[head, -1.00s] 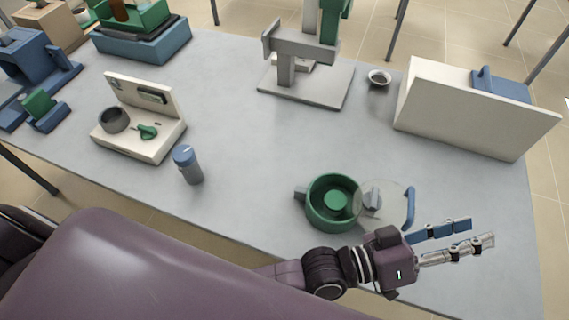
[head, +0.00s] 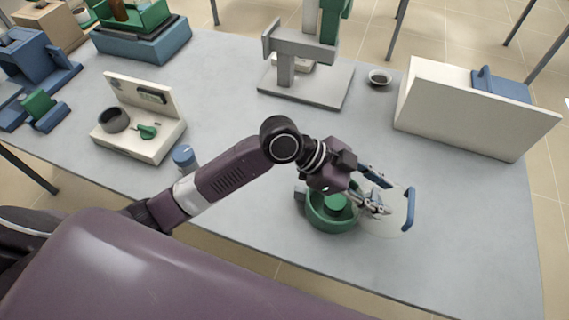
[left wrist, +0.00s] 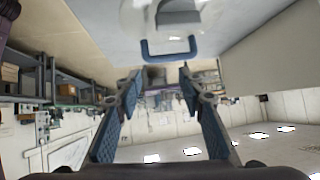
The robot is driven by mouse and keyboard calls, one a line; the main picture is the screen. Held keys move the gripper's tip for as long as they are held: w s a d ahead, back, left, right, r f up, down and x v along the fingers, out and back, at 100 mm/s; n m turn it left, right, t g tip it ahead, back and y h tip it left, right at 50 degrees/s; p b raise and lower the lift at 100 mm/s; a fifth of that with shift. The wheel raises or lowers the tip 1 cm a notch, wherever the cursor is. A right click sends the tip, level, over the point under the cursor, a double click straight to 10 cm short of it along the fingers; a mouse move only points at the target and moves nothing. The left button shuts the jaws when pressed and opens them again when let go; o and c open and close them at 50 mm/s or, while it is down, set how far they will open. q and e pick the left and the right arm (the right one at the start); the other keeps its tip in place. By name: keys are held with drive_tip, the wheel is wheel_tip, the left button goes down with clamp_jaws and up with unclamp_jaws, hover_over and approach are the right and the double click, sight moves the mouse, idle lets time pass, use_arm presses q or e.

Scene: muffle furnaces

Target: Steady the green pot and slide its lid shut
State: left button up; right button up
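The green pot (head: 330,222) stands near the table's front right, with a green round piece inside and a grey stub handle at its left. Its clear lid (head: 398,222) sits off to the right, leaving much of the pot uncovered. The lid has a blue handle (head: 410,206) on its right edge. In the left wrist view the blue handle (left wrist: 168,55) and a grey part of the lid show at the top. My left gripper (head: 384,196) is open above the pot's right side and the lid, fingers pointing right. Nothing shows between its fingers. My right gripper is not in view.
A blue-capped bottle (head: 184,157) stands left of my left arm. A cream panel device (head: 150,140) is farther left. A grey stand (head: 310,85), a small bowl (head: 380,77) and a large cream box (head: 470,110) stand behind. The table right of the lid is clear.

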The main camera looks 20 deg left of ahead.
use_arm(q)
drive_tip(key=w+a+f+g+y, duration=0.1)
drive_tip(key=a+f+y, duration=0.1)
drive_tip(key=a, duration=0.4)
drive_tip(key=w+a+f+y, duration=0.2)
drive_tip(key=a, duration=0.5)
drive_tip(key=g+y, duration=0.1)
drive_tip(key=y, duration=0.1)
approach(298, 188)
drive_tip(key=shift+m, duration=0.3)
drive_tip(key=x, duration=1.2)
drive_tip(key=shift+s+f, duration=0.1)
drive_tip(key=c, duration=1)
